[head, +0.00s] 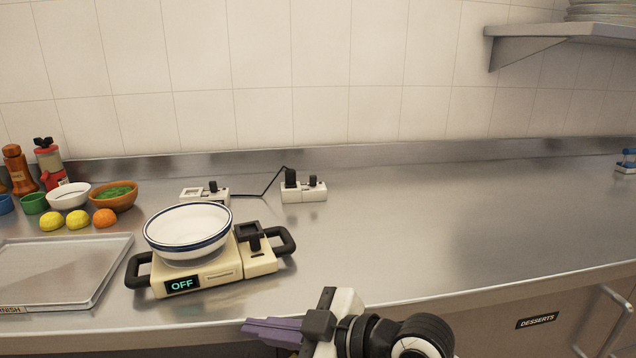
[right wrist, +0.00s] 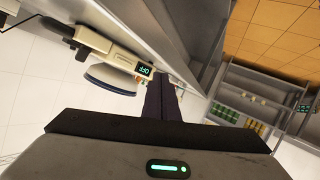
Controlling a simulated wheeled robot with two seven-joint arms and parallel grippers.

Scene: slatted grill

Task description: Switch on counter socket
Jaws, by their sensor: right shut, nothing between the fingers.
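Two small white socket boxes stand at the back of the steel counter. The right box (head: 303,192) has two black parts on top, the left one taller. The left box (head: 205,193) has a black part on top, and a black cable runs between the boxes. I cannot tell the switch positions. A cream appliance (head: 216,272) with black handles and a black lever shows "OFF" on its display. My right gripper (head: 262,329), with purple fingers, is shut and empty at the counter's front edge, well short of the boxes. Its fingers also show in the right wrist view (right wrist: 160,103). My left gripper is out of view.
A white bowl (head: 188,225) sits on the appliance. A metal tray (head: 110,262) lies at the left, with lemons (head: 65,220), an orange (head: 105,217) and small bowls behind. A shelf (head: 560,32) hangs upper right.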

